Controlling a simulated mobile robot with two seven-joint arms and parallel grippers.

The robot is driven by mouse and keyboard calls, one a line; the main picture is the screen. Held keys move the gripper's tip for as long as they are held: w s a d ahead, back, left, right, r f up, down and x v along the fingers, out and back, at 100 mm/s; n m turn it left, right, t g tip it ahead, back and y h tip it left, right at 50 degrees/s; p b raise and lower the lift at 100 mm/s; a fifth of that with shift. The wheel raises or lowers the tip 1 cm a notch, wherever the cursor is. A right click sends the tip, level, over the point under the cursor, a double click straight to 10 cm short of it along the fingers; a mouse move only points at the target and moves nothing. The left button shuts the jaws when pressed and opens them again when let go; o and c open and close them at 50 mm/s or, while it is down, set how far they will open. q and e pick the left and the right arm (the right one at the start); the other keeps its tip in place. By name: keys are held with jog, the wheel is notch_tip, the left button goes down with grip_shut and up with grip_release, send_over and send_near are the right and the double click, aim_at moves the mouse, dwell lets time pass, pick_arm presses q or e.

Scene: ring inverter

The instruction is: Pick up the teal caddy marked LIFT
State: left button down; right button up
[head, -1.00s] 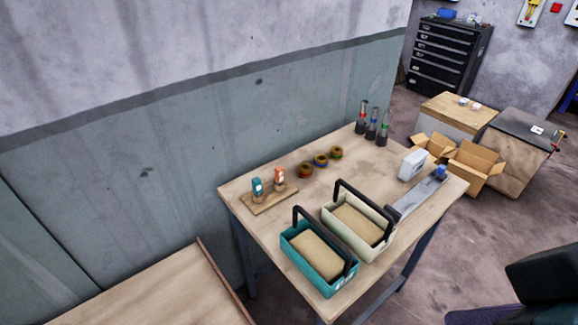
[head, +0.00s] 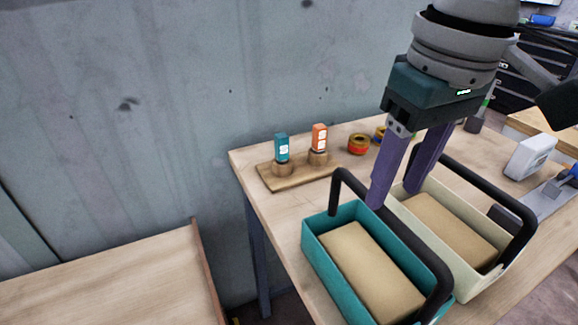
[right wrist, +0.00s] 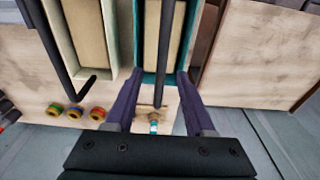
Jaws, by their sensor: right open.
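The teal caddy (head: 312,250) stands on the workbench with a tan block inside and a black arched handle (head: 395,232) over it. No LIFT marking is readable now. A cream caddy (head: 484,284) with its own black handle stands beside it. My right gripper (head: 393,197) is open, pointing down above the back ends of the caddies, with nothing held. In the right wrist view, the teal caddy's handle (right wrist: 165,50) lies between the gripper's fingers (right wrist: 160,78) in the picture; no contact is visible. My left gripper is not in view.
A wooden stand (head: 277,179) with teal and orange tags is behind the teal caddy. Tape rolls (head: 358,144) are beside it. A white box (head: 530,156) is at the right. Another wooden table (head: 100,280) stands at the left, with a gap between.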

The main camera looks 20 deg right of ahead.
aim_at(381, 217)
notch_tip(381, 217, down, 3)
jog(key=shift+a+f, duration=0.1)
jog(key=shift+f, duration=0.05)
jog(key=f, duration=0.3)
jog(key=w+f+b, duration=0.1)
jog(key=f, duration=0.1)
jog(key=shift+c, duration=0.3)
grip_shut()
dwell(1.0)
